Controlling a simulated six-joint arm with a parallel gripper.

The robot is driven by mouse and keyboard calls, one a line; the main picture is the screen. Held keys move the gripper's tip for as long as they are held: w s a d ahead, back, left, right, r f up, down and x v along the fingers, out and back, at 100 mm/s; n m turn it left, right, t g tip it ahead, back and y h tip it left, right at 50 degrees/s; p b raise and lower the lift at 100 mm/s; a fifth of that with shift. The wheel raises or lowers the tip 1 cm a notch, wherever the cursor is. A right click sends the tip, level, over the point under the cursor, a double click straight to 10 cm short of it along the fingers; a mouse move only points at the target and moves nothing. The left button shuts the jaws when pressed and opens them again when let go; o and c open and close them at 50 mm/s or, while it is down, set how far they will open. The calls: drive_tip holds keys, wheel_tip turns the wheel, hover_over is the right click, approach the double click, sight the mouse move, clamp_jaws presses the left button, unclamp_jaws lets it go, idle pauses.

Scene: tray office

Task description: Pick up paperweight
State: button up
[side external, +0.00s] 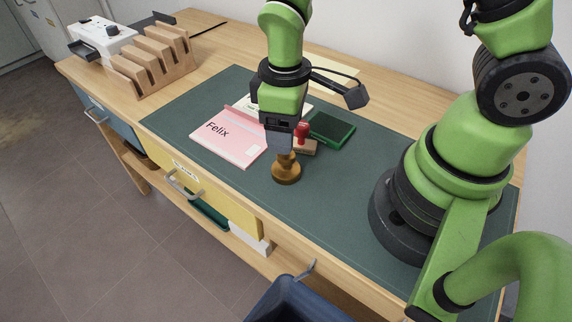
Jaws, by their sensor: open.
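The paperweight (287,173) is a brass-coloured piece with a round base and a narrower knob on top. It stands upright on the dark green mat (345,215), near the mat's front edge. My gripper (284,151) points down directly over the paperweight, with its fingertips at the knob's height. The gripper is open. From this side I cannot tell whether the fingers are around the knob or just in front of it. Part of the knob is hidden by the fingers.
A pink folder marked Felix (228,137) lies left of my gripper. A red-handled stamp (303,138) and a green ink pad (332,129) sit close behind it. A wooden rack (153,62) stands at the far left. The mat in front of my base is clear.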

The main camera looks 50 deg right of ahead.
sight(286, 164)
drive_tip(key=shift+f, duration=3.55)
clamp_jaws()
drive_tip(key=shift+r, duration=0.2)
